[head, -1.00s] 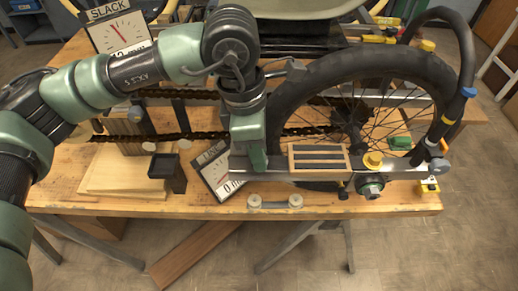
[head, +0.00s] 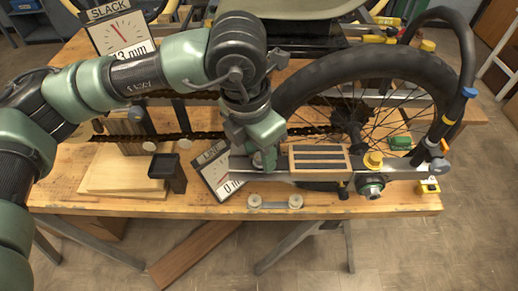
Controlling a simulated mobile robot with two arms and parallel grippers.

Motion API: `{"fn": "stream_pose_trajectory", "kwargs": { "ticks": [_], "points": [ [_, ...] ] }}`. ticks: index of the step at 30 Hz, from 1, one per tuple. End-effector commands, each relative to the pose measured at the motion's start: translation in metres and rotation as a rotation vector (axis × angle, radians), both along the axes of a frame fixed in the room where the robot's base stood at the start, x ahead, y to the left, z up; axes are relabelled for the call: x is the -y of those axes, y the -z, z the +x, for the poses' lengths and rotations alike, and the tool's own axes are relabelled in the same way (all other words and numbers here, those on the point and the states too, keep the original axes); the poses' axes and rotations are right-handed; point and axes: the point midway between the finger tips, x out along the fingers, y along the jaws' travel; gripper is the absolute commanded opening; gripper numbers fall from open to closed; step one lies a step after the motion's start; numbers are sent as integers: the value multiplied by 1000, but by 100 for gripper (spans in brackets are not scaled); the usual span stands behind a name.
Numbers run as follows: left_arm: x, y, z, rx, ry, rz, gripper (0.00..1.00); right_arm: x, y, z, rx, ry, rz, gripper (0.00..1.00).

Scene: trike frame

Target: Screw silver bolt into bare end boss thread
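My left gripper (head: 264,155) points down over the left part of the silver frame rail (head: 405,171), just left of the slatted wooden block (head: 320,159). Its fingers are small and partly hidden by the wrist, so I cannot tell whether they hold anything. I cannot make out the silver bolt. The bare end boss is not clearly seen either; the rail's left end (head: 240,163) lies beside and partly behind the gripper. A round axle nut (head: 371,188) sits low on the rail's right part. My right gripper is not in view.
The spoked wheel (head: 375,75) and chain (head: 150,136) stand close behind the gripper. A tilted gauge (head: 217,172), a black cup (head: 168,172) and a wooden board (head: 110,180) are to its left. A SLACK dial (head: 119,29) stands at the back left.

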Motion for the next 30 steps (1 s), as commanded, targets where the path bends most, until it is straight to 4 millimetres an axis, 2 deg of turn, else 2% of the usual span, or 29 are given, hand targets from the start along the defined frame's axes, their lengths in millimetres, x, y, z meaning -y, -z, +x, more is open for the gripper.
{"fn": "stream_pose_trajectory", "kwargs": {
  "ticks": [6, 11, 15, 18, 19, 25, 30],
  "points": [
    [1, 0, -1, 1, -280, 1, 40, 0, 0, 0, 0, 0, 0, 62],
    [1, 0, -1, 0, -338, 0, 40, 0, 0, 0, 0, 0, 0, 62],
    [1, 0, 0, 0, -336, 0, 40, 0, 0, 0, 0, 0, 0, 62],
    [1, 0, 0, 0, -335, 0, 12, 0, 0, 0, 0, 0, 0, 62],
    [1, 0, 0, 0, -335, 0, 5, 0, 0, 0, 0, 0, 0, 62],
    [0, 0, 0, 0, -292, 0, 5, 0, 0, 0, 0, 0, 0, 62],
    [0, 0, 1, 0, -48, -2, 5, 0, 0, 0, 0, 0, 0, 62]
  ]
}}
